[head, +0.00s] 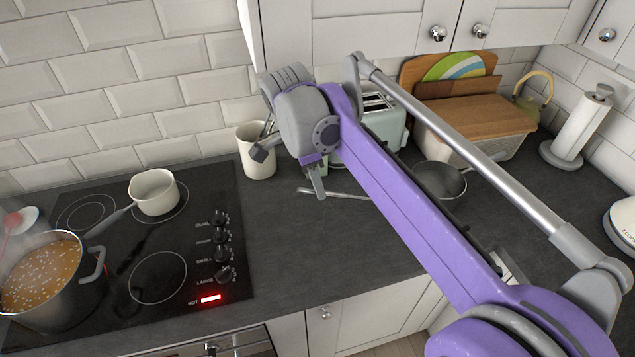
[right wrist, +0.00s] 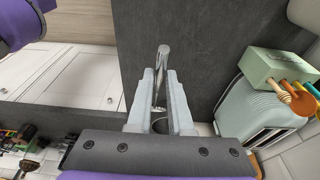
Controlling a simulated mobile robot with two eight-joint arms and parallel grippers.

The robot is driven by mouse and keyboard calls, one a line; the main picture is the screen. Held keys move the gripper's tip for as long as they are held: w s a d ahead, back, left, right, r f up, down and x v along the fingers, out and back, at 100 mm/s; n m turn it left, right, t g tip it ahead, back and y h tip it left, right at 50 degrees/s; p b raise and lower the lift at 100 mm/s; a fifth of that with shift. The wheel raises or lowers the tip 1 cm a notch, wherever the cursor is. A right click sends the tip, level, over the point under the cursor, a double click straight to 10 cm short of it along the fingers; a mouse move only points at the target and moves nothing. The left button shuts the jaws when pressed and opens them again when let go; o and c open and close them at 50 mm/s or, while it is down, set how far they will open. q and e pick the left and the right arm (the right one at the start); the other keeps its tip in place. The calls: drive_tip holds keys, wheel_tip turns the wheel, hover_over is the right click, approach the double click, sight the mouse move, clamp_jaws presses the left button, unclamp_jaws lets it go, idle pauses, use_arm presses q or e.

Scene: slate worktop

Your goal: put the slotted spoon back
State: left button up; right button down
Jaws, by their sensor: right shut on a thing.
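The slotted spoon shows as a thin silver utensil (head: 345,194) low over the dark worktop, in front of the toaster; I cannot tell whether it touches the worktop. My right gripper (head: 318,186) points down at it. In the right wrist view, the gripper's pale fingers (right wrist: 160,105) are shut on a shiny silver part of the spoon (right wrist: 162,62), which sticks out past the tips. Its slots cannot be made out. A cream crock (head: 257,165) stands by the wall, left of the gripper and partly hidden by it. My left gripper is not in view.
The black hob (head: 120,250) at left carries a steaming pot (head: 60,290) and a cream saucepan (head: 154,192). A pale green toaster (head: 386,122), a dark pan (head: 440,180), a bread bin (head: 475,125) and a paper towel roll (head: 580,125) stand right. The front worktop (head: 300,250) is clear.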

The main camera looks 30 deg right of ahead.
use_arm(q)
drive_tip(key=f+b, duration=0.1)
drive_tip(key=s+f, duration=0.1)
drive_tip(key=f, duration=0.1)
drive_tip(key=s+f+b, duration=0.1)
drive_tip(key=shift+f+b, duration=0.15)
drive_tip(key=shift+b, duration=0.2)
use_arm(e)
drive_tip(key=a+x, duration=0.1)
drive_tip(key=x, duration=0.5)
drive_tip(key=shift+w+f, duration=0.15)
drive_tip(key=shift+f, duration=0.25)
drive_tip(key=shift+a, duration=0.1)
drive_tip(key=c, duration=0.7)
unclamp_jaws()
drive_tip(key=shift+c, duration=0.5)
